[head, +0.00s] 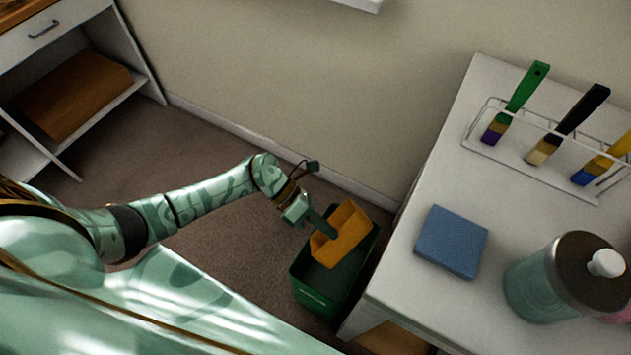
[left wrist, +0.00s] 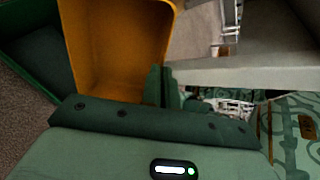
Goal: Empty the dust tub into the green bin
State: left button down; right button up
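The dust tub (head: 346,232) is an orange-yellow open box, held tilted over the green bin (head: 312,297) in the head view. My left gripper (head: 325,228) appears shut on the tub's wall. In the left wrist view, the tub (left wrist: 115,45) fills the upper middle and the green fingers (left wrist: 160,86) are at its right wall. The part of its inside that shows there looks bare. The green bin (left wrist: 38,60) shows behind it on the left. The bin stands on the floor beside the white table, and the tub hides part of its opening. My right gripper is not in view.
The white table (head: 412,283) is close on the bin's right. It bears a blue block (head: 452,241), a jar (head: 560,280) and a wire rack (head: 540,160) with brushes. A white shelf unit (head: 130,45) stands at upper left. Brown floor (head: 150,140) is clear between.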

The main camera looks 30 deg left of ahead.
aim_at(350, 249)
pick_arm(q)
jog(key=d+r+y+p, duration=0.1)
jog(key=y+p, duration=0.1)
jog(key=p, duration=0.1)
jog(key=d+y+p, duration=0.1)
jog(key=y+p, duration=0.1)
jog(key=p, duration=0.2)
jog(key=shift+d+r, duration=0.35)
jog(key=shift+r, duration=0.05)
jog(key=d+y+p, duration=0.1)
jog(key=y, duration=0.1)
jog(key=d+f+y+p, duration=0.1)
jog(key=y+p, duration=0.1)
jog(key=d+f+y+p, duration=0.1)
jog(key=y, duration=0.1)
jog(key=shift+d, duration=0.15)
jog(key=shift+d+f+y, duration=0.15)
jog(key=shift+f+y, duration=0.05)
jog(key=shift+y, duration=0.3)
jog(key=shift+f+y, duration=0.15)
jog(key=shift+y, duration=0.25)
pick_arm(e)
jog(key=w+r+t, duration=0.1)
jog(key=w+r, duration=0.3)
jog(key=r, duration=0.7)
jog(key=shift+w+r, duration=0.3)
